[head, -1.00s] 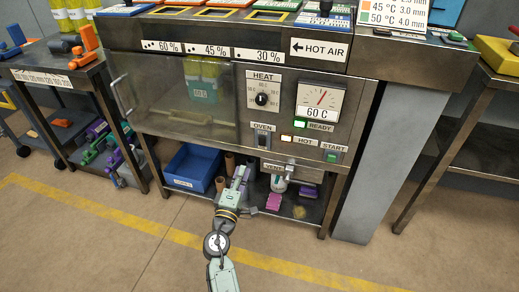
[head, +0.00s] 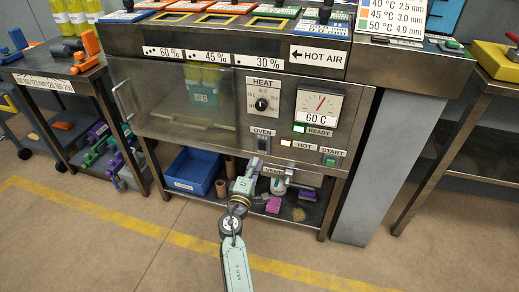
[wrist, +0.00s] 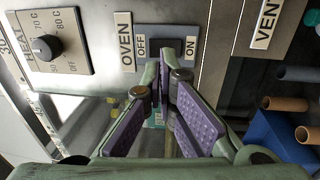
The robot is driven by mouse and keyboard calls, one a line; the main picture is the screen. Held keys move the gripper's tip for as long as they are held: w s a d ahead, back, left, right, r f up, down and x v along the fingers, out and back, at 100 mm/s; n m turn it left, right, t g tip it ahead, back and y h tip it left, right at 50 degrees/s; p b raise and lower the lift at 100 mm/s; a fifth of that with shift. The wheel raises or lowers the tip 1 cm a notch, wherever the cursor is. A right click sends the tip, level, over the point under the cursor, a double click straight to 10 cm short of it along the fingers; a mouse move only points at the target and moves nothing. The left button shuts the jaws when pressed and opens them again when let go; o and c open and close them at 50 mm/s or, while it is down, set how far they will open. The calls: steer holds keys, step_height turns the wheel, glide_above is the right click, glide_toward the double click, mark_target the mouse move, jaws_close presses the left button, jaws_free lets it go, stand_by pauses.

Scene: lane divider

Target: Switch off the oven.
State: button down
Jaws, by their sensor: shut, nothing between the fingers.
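The oven switch (head: 262,144) is a small dark rocker on the steel front panel, below the OVEN label. In the wrist view the oven switch (wrist: 165,45) lies in a grey plate between OFF on the left and ON on the right; its tilt is unclear. My gripper (head: 250,170) is below the switch in the head view. In the wrist view my gripper (wrist: 171,62) is shut and empty, its tips overlapping the lower part of the switch plate. I cannot tell whether they touch it.
The HEAT knob (head: 261,105) and a 60 C gauge (head: 319,104) are close to the switch. A green START button (head: 330,161) is at lower right. The VENT label (wrist: 268,23) is beside the switch. A blue bin (head: 193,170) sits on the shelf below.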

mark_target(262, 144)
steer(key=p+x, duration=0.1)
steer(key=x, duration=0.5)
steer(key=shift+w+b, duration=0.3)
steer(key=shift+b, duration=0.2)
steer(key=shift+w+d+r+p, duration=0.1)
steer(key=shift+r+p, duration=0.65)
steer(key=shift+p, duration=0.3)
steer(key=shift+r+g+p, duration=0.1)
steer(key=shift+g+p, duration=0.2)
steer(key=shift+p, duration=0.25)
steer(key=shift+f+b, duration=0.4)
steer(key=shift+b, duration=0.1)
steer(key=shift+r, duration=0.1)
